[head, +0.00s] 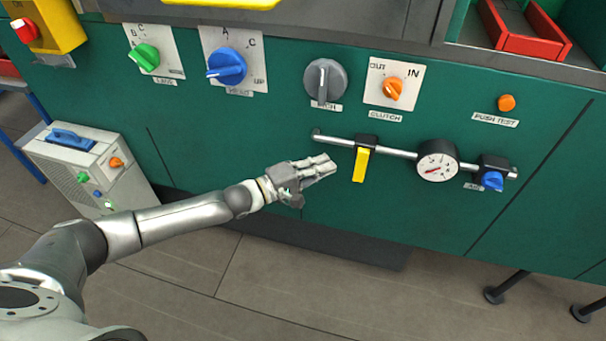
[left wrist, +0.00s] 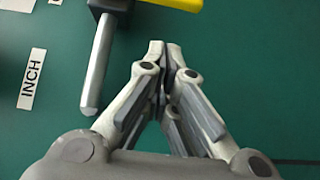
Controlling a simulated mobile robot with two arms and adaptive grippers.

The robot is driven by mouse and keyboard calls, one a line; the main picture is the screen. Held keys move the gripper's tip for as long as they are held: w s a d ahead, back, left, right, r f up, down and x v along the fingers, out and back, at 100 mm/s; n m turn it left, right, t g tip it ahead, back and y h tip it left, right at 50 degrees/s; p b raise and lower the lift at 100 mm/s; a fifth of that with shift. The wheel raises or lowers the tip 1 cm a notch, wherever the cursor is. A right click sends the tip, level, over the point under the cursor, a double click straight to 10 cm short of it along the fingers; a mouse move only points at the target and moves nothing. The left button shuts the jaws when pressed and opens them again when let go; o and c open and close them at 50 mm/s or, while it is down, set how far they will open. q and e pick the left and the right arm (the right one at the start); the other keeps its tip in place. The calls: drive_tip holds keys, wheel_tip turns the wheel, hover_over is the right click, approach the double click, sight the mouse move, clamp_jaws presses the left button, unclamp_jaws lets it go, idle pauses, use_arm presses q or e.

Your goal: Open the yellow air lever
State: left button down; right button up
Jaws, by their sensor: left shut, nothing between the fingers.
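The yellow air lever (head: 361,164) hangs down from a black valve body (head: 367,142) on a silver pipe (head: 398,153) across the green panel. My left gripper (head: 333,163) is shut and empty, just left of the lever and a little apart from it. In the left wrist view, the closed fingertips (left wrist: 165,47) are below and beside the yellow lever (left wrist: 178,4), whose far part is cut off by the frame edge. The pipe end (left wrist: 92,100) lies left of the fingers. My right gripper is not in view.
A round gauge (head: 437,160) and a blue knob (head: 491,180) sit on the pipe to the right. Above are a grey knob (head: 325,81), an orange clutch knob (head: 392,88), and blue (head: 227,66) and green (head: 145,57) knobs. A grey box (head: 92,168) stands at the left.

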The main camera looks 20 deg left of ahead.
sight(361, 166)
use_arm(q)
drive_tip(key=d, duration=0.4)
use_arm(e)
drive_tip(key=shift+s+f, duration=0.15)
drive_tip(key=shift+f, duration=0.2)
use_arm(q)
drive_tip(key=shift+f, duration=0.1)
